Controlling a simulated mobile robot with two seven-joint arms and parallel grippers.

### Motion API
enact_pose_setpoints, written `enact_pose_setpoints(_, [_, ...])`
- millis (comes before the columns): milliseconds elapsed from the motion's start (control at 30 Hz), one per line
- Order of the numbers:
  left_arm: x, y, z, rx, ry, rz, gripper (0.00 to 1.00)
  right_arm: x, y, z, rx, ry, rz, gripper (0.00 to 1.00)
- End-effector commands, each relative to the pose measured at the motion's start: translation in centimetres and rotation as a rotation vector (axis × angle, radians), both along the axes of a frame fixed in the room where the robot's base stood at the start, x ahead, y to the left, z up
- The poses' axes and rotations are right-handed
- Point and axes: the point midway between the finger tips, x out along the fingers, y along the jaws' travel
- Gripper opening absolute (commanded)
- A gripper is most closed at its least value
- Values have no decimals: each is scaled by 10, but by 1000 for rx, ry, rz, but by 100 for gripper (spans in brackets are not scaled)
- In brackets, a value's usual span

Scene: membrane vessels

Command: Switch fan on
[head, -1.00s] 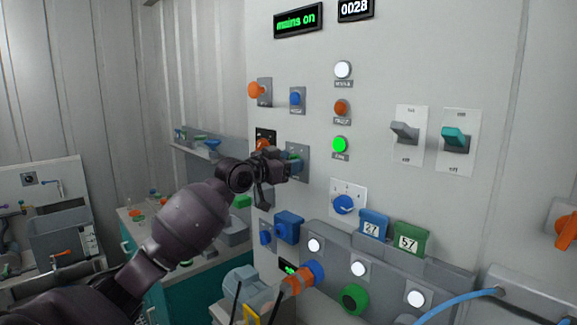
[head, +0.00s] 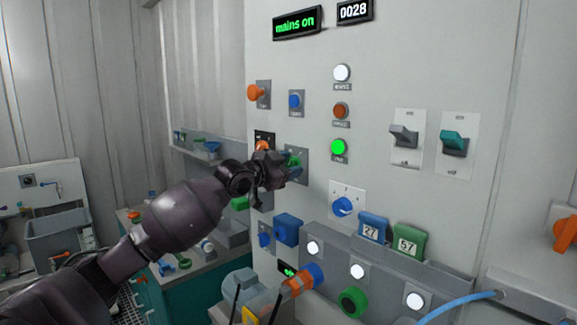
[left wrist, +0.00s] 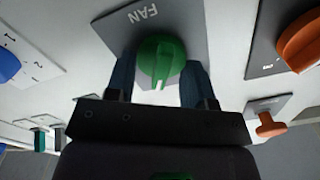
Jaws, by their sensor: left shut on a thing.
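The fan switch is a green rotary knob (left wrist: 162,62) on a grey plate (left wrist: 185,18) lettered FAN in the left wrist view. In the head view the knob (head: 294,161) shows partly behind my left gripper (head: 284,170). In the left wrist view the two dark fingers of the left gripper (left wrist: 159,78) stand on either side of the knob, shut on it. A light notch on the knob points towards the gripper's palm. My right gripper is not in view.
Orange knobs (left wrist: 300,42) and a blue knob (left wrist: 8,65) sit close around the fan plate. The panel also bears a blue dial (head: 342,206), toggle switches (head: 404,137) and a lit green lamp (head: 338,147). A display (head: 297,22) reads "mains on".

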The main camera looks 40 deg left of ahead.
Motion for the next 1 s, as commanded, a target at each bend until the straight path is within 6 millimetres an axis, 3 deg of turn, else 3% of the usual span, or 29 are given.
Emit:
enact_pose_setpoints(100, [0,0,0,2,1,0,25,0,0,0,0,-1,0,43])
enact_pose_setpoints(133, [0,0,0,2,1,0,50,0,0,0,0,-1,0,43])
enact_pose_setpoints(267, [0,0,0,1,0,0,70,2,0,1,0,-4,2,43])
enact_pose_setpoints(667, [-5,1,-1,1,1,1,70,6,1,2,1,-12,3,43])
enact_pose_setpoints(1000, [-45,4,-2,1,3,1,70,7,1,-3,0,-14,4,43])
